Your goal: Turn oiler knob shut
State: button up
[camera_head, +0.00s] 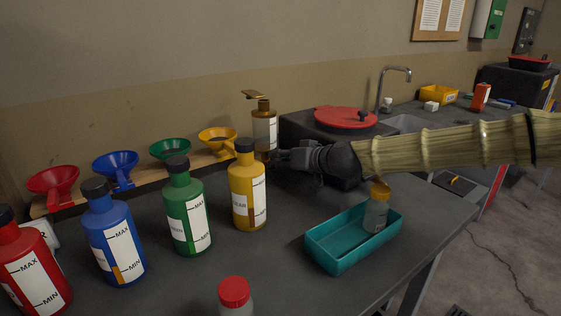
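My gripper (281,158) is at the end of my arm, which reaches in from the right over the table. Its dark fingers point left, close to the right side of the yellow bottle (247,188) and in front of the lower part of the amber pump-top bottle (264,130). I cannot tell whether it touches either, or whether its fingers are open or shut. No oiler knob can be clearly made out. Green (184,208), blue (112,238) and red (33,268) bottles with black caps stand upright to the left.
Red, blue, green and yellow funnels (217,138) sit in a wooden rack by the wall. A teal tray (338,263) holds a clear yellow-capped bottle (376,214) under my arm. A red-capped bottle (234,293) stands in front.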

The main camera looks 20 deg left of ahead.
jog(key=shift+o, duration=0.5)
jog(key=shift+r, duration=0.1)
jog(key=shift+r, duration=4.85)
jog(key=shift+r, duration=0.1)
